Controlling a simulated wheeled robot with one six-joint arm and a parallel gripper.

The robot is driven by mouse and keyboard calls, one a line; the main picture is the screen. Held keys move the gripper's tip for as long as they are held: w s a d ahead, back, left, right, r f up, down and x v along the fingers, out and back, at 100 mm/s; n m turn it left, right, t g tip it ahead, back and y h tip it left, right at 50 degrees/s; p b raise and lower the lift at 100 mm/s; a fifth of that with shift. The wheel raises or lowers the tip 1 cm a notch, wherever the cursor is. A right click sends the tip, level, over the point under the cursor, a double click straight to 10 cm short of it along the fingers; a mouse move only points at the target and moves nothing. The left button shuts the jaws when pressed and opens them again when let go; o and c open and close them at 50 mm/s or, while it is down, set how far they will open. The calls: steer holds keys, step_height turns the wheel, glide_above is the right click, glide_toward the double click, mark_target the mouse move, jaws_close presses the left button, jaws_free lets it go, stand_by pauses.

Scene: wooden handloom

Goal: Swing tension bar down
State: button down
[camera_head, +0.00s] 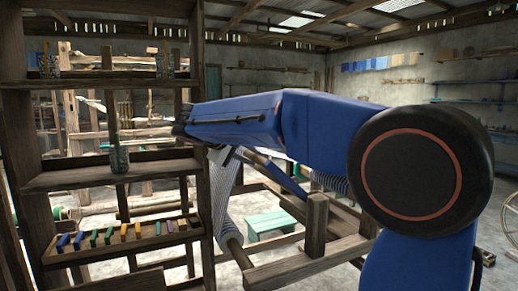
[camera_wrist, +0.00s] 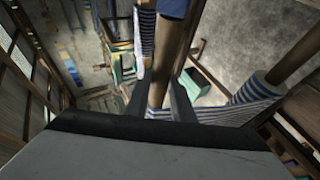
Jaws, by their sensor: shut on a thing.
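In the wrist view a round wooden bar (camera_wrist: 172,45), which I take for the tension bar, runs from the top edge down between the fingers of my gripper (camera_wrist: 159,90). The two dark fingers lie on either side of it, and the gripper is shut on it. Blue-and-white striped cloth (camera_wrist: 250,108) hangs around another wooden roller to the right. In the head view my blue arm reaches left across the loom and hides most of the gripper and the bar. Striped cloth (camera_head: 225,195) shows below the arm, by the loom's wooden frame (camera_head: 317,225).
A wooden shelf rack (camera_head: 110,172) stands close on the left, with a jar (camera_head: 119,158) and a row of coloured pieces (camera_head: 122,233). A green bench (camera_head: 270,224) stands on the floor beyond the loom. Open floor lies behind it.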

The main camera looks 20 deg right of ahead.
steer(key=a+f, duration=0.2)
steer(key=f, duration=0.1)
steer(key=shift+s+f, duration=0.1)
stand_by(0.4)
steer(key=c, duration=1.5)
jaws_free()
steer(key=shift+a, duration=0.15)
steer(key=shift+c, duration=0.2)
steer(key=shift+r, duration=0.2)
steer(key=v, duration=1.7)
steer(key=shift+a, duration=0.2)
